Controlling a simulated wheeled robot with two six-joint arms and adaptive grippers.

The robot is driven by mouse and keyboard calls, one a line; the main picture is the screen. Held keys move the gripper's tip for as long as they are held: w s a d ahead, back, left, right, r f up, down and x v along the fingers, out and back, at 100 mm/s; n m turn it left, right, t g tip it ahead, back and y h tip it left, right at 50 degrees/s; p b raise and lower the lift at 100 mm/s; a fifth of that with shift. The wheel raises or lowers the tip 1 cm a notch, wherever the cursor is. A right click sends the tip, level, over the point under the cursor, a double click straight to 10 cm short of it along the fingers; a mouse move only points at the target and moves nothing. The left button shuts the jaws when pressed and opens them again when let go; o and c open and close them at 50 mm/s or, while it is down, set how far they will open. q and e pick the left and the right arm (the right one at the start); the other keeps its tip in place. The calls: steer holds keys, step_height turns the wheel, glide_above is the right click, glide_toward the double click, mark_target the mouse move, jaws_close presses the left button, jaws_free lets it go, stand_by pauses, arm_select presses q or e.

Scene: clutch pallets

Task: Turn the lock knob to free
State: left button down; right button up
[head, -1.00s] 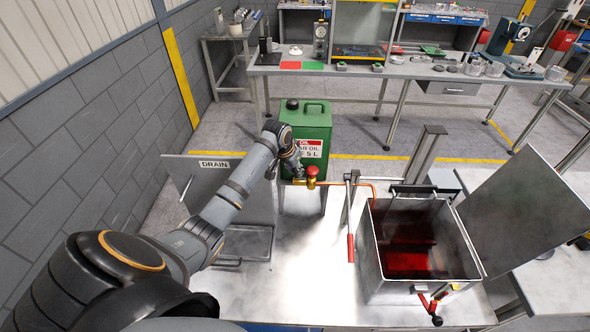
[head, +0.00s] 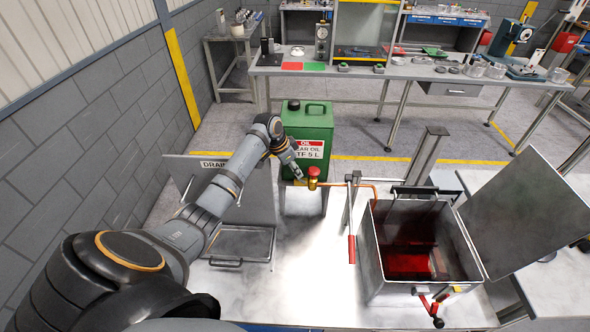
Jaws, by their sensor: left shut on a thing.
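A brass valve (head: 312,184) with a red cap (head: 314,171) sits at the front of the green oil can (head: 309,135), joined to a copper pipe (head: 350,184). My left gripper (head: 298,176) reaches in from the left and is shut on a small brass part at the valve's left side, which I take to be the lock knob (head: 301,182). The fingers hide most of that part, so its turned position cannot be told. My right gripper is not in view.
An open steel tank (head: 375,270) with dark red liquid stands at the right, its lid (head: 525,215) swung right. A red-handled lever (head: 351,248) stands between valve and tank. A drain tray (head: 240,258) lies left. The bench middle is clear.

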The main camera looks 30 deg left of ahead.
arm_select(q)
steer(key=c, duration=1.4)
jaws_free()
steer(key=v, duration=1.2)
